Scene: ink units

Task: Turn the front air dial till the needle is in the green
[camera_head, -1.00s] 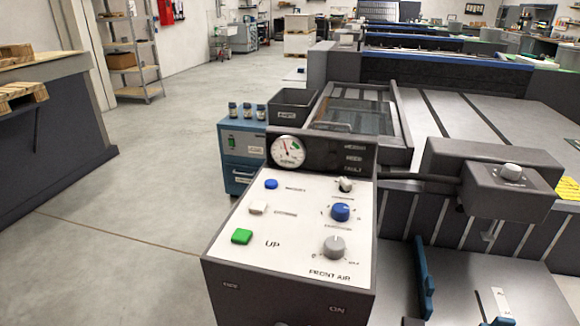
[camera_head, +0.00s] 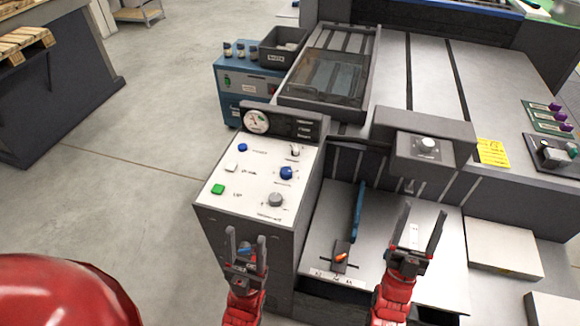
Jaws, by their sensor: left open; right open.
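The front air dial is the grey knob (camera_head: 275,200) at the lower right of the white console panel (camera_head: 247,212). The round gauge (camera_head: 256,121) stands at the panel's back left. Its needle is too small to read against the coloured zones. My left gripper (camera_head: 246,236) is open and empty in front of the console, below and left of the grey knob in the picture. My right gripper (camera_head: 420,230) is open and empty, right of the console over the grey shelf. Neither touches the dial.
The panel also bears a blue knob (camera_head: 286,173), a green button (camera_head: 218,189), a blue button (camera_head: 242,147) and a white button (camera_head: 231,168). A blue upright bar (camera_head: 358,211) and an orange-tipped tool (camera_head: 341,256) are on the shelf (camera_head: 325,225). A grey box (camera_head: 424,143) overhangs behind the shelf.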

